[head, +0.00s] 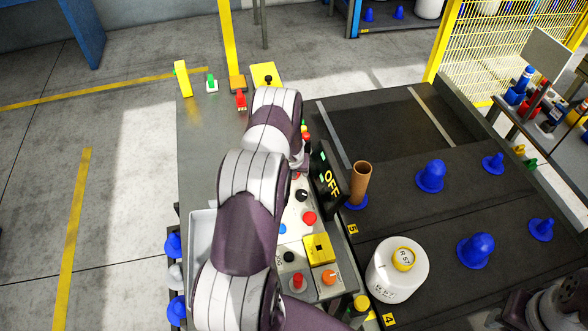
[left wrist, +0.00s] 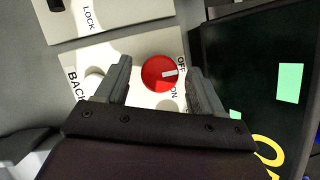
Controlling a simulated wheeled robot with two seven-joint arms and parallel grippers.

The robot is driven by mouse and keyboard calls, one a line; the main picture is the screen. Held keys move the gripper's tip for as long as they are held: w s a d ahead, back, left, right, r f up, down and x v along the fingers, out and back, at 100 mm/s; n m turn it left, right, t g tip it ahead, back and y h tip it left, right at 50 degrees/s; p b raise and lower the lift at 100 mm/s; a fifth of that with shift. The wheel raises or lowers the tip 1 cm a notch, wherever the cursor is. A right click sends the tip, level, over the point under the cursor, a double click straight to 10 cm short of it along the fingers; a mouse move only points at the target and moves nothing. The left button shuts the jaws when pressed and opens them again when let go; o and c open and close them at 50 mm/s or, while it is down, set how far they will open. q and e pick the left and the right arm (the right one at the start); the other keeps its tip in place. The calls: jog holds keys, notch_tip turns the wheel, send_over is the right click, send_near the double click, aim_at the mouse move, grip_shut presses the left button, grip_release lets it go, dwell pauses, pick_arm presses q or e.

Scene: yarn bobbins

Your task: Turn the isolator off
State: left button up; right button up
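The isolator is a red round knob (left wrist: 155,74) with a white pointer mark, on a white plate (left wrist: 143,48) in the left wrist view. The mark points right, between the printed words OFF and ON. My left gripper (left wrist: 159,68) is open, with one finger on each side of the knob and visible gaps to it. I cannot tell how far the fingertips are above the plate. In the head view my left arm covers the isolator and the gripper. A black display (head: 328,182) with yellow OFF letters stands beside the arm. My right gripper is not in view.
The display (left wrist: 285,60) stands close right of the gripper. A yellow box (head: 319,249), red button (head: 309,218) and orange knob (head: 329,277) are on the panel. A white bobbin (head: 397,272), brown tube (head: 360,180) and blue holders (head: 431,176) stand to the right.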

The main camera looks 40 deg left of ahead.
pick_arm(q)
jog(key=v, duration=1.2)
jog(key=shift+s+r, duration=0.15)
jog(key=shift+r, duration=0.15)
jog(key=shift+d, duration=0.1)
